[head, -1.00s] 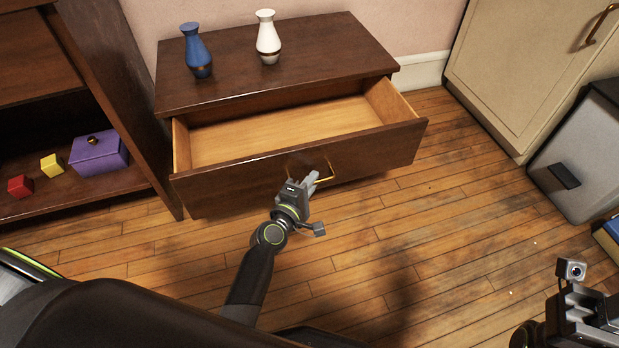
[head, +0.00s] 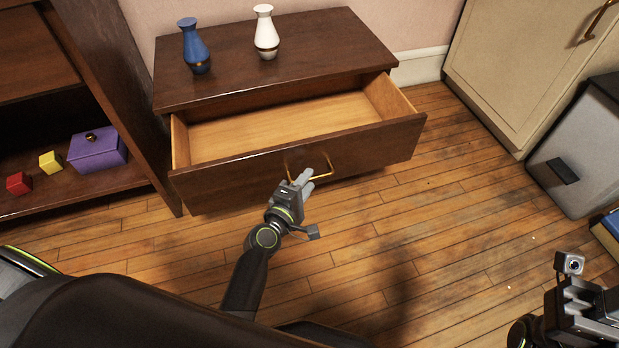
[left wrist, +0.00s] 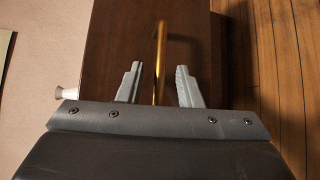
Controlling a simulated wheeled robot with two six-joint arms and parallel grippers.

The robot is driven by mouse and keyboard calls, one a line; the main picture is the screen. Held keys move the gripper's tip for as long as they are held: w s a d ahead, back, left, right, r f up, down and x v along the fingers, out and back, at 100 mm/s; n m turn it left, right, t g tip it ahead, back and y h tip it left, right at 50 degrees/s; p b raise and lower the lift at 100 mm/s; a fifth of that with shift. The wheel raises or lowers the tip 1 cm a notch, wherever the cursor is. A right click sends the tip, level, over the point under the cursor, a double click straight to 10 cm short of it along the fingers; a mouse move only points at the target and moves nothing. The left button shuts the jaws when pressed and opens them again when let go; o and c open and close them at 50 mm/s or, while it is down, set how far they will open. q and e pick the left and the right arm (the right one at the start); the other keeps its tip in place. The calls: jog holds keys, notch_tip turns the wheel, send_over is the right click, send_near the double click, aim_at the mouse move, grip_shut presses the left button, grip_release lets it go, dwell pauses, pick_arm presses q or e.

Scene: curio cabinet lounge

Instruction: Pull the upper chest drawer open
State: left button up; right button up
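The dark brown chest (head: 330,45) stands against the wall, and its upper drawer (head: 230,172) is pulled well out, showing an empty pale wood inside. The drawer front carries a brass handle (head: 327,168). My left gripper (head: 307,178) is just in front of the handle, with its fingers apart. In the left wrist view the brass handle (left wrist: 160,60) lies between and beyond the open fingertips (left wrist: 160,80), with gaps on both sides. My right gripper (head: 590,318) is only partly in view at the lower right, and its fingers are not clear.
A blue vase (head: 195,48) and a white vase (head: 265,35) stand on the chest. A shelf at left holds a purple box (head: 97,152), a yellow cube (head: 50,162) and a red cube (head: 19,183). A grey cabinet (head: 585,150) stands at right. The wooden floor (head: 440,230) between is clear.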

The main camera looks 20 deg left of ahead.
pick_arm(q)
jog(key=v, duration=1)
